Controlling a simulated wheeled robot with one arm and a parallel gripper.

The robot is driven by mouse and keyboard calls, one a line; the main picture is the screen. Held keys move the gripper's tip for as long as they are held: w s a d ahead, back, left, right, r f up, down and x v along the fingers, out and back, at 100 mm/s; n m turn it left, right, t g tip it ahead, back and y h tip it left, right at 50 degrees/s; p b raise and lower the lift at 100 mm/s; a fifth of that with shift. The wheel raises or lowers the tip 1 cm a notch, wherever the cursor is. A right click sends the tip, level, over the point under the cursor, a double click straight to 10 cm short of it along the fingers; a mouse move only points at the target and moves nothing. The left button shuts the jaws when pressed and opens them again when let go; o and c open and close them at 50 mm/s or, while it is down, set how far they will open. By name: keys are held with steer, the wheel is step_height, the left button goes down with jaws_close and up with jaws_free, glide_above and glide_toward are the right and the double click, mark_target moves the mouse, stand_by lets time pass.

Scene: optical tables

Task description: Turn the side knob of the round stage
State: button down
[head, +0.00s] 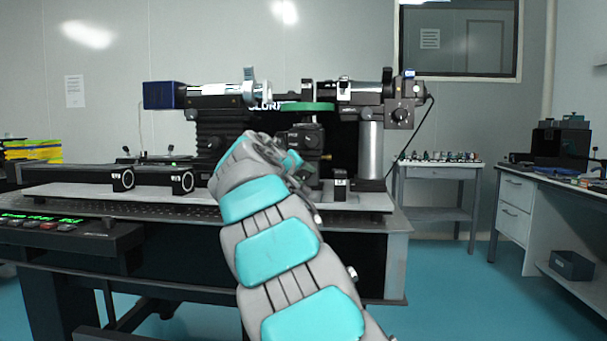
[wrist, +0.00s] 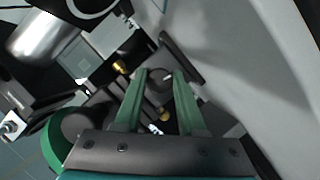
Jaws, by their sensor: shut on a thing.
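The round stage appears in the head view as a flat green disc (head: 305,107) on a dark mount (head: 308,139), in the middle of the optical setup. In the wrist view a green curved edge (wrist: 55,140) shows at the lower left, partly cut off. A small dark round knob (wrist: 160,79) with a pale mark sits between the tips of my gripper (wrist: 162,73). The two green fingers are shut on this knob, one on each side. In the head view my gripper (head: 291,160) reaches the front of the mount; my arm hides the knob there.
The setup stands on a pale breadboard (head: 70,191) on a black table. A silver post (head: 370,150) stands right of the mount, and a small black block (head: 340,186) is in front. Two dark round-faced parts (head: 123,181) lie left. Floor is open at right.

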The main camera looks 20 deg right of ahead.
steer(key=n+h+p, duration=0.1)
steer(key=n, duration=0.1)
steer(key=shift+r+n+h, duration=0.1)
steer(key=shift+n+h, duration=0.2)
steer(key=shift+n, duration=0.1)
steer(key=shift+a+n+h+p, duration=0.1)
steer(key=shift+n+h+p, duration=0.4)
steer(key=shift+n, duration=0.6)
steer(key=shift+f, duration=0.2)
steer(key=c, duration=0.5)
jaws_free()
